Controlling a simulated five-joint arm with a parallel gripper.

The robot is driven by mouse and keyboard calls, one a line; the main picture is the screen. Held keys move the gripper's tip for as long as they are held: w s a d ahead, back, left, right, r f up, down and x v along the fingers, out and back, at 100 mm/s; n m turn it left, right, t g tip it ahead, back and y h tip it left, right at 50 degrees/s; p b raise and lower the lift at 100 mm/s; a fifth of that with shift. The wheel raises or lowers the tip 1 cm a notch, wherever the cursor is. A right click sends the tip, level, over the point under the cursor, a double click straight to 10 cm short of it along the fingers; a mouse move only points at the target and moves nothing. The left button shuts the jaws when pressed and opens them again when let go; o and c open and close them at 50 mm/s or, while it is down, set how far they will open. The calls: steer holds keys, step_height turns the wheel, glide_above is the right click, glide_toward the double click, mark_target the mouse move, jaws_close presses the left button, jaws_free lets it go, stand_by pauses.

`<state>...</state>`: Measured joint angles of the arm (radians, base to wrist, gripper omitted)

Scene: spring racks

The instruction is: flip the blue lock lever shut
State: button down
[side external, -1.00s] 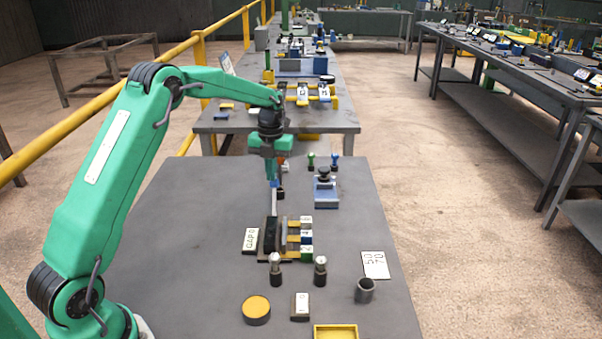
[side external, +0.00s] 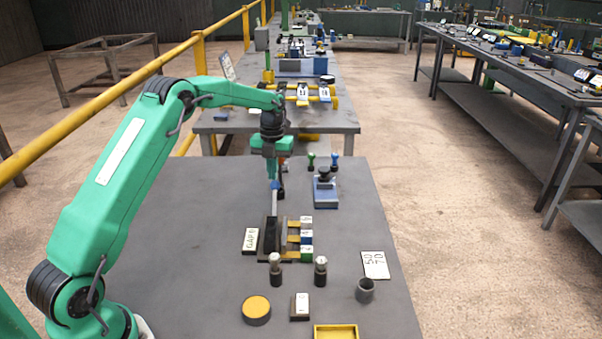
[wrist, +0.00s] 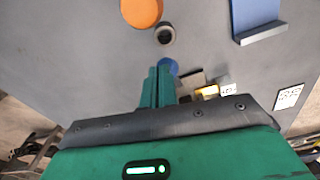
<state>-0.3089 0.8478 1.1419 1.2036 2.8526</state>
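The lock lever is a pale upright arm (side external: 274,204) with a blue knob (side external: 276,185), standing at the far end of the dark rack block (side external: 271,236). In the wrist view the blue knob (wrist: 168,66) shows just past my fingertips, partly covered by them. My gripper (side external: 271,178) points down over the lever. Its two teal fingers (wrist: 157,72) lie side by side with almost no gap, and nothing shows between them. Whether they touch the knob I cannot tell. The rack beside the lever has yellow strips and numbered end blocks (side external: 306,237).
A dark post (side external: 282,190) stands just behind the lever. A blue block with a black knob (side external: 325,186) is to the right. Two silver-topped pegs (side external: 320,270), a yellow-topped disc (side external: 256,309), a grey cup (side external: 365,290) and a yellow tray (side external: 336,332) are nearer. The table's left side is clear.

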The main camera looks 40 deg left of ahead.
steer(key=shift+s+a+f, duration=0.1)
steer(key=shift+f, duration=0.25)
steer(key=shift+s+d+r, duration=0.1)
steer(key=shift+s+r, duration=0.1)
steer(key=shift+r, duration=0.55)
steer(key=shift+s+d+r, duration=0.1)
steer(key=shift+s+r, duration=0.15)
steer(key=shift+r, duration=0.45)
steer(key=shift+s+d+r, duration=0.1)
steer(key=shift+s+r, duration=0.1)
steer(key=shift+r, duration=0.55)
steer(key=w+a+r, duration=0.5)
steer(key=shift+a+r, duration=0.35)
steer(key=shift+a, duration=0.05)
steer(key=shift+w, duration=0.1)
steer(key=shift+r, duration=0.15)
